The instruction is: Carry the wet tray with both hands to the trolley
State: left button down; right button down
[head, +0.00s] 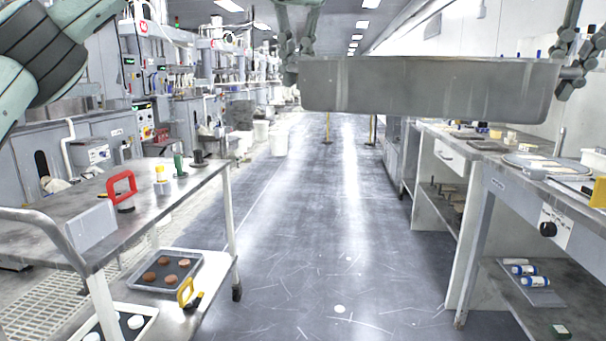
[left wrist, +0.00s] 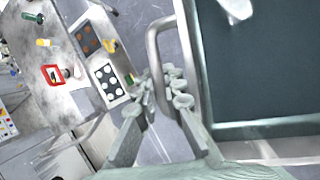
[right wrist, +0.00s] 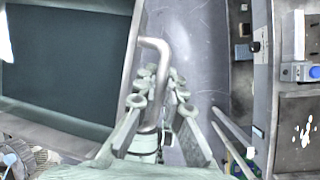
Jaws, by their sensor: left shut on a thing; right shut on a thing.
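The wet tray (head: 430,92) is a wide grey metal tray held up high in the head view, roughly level. Its dark inside shows in the left wrist view (left wrist: 262,60) and the right wrist view (right wrist: 65,65). My left gripper (head: 290,66) is shut on the tray's left bar handle (left wrist: 156,50). My right gripper (head: 572,72) is shut on the right bar handle (right wrist: 155,48). The trolley (head: 55,195), with a push handle and castors, stands low at the left, apart from the tray. Whether liquid lies in the tray is hard to tell.
On the trolley top are a red-handled tool (head: 122,186), a yellow-capped bottle (head: 161,180) and a green item (head: 180,163). Its lower shelf holds a tray of brown discs (head: 167,272). A cluttered bench (head: 470,150) lines the right. The middle aisle floor (head: 325,220) is clear.

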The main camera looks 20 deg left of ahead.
aim_at(77, 199)
jog(key=i+u, duration=0.25)
jog(key=i, duration=0.4)
jog(key=i+u, duration=0.15)
jog(key=i, duration=0.55)
jog(key=i+l+u, duration=0.15)
jog(key=i, duration=0.55)
jog(key=i+u, duration=0.4)
jog(key=i, duration=0.15)
jog(key=i+j+u, duration=0.1)
jog(key=i+u, duration=0.15)
jog(key=u, duration=0.15)
jog(key=i+u, duration=0.25)
jog(key=u, duration=0.2)
jog(key=i+u, duration=0.25)
jog(key=u, duration=0.15)
jog(key=i+u, duration=0.15)
jog(key=u, duration=1.1)
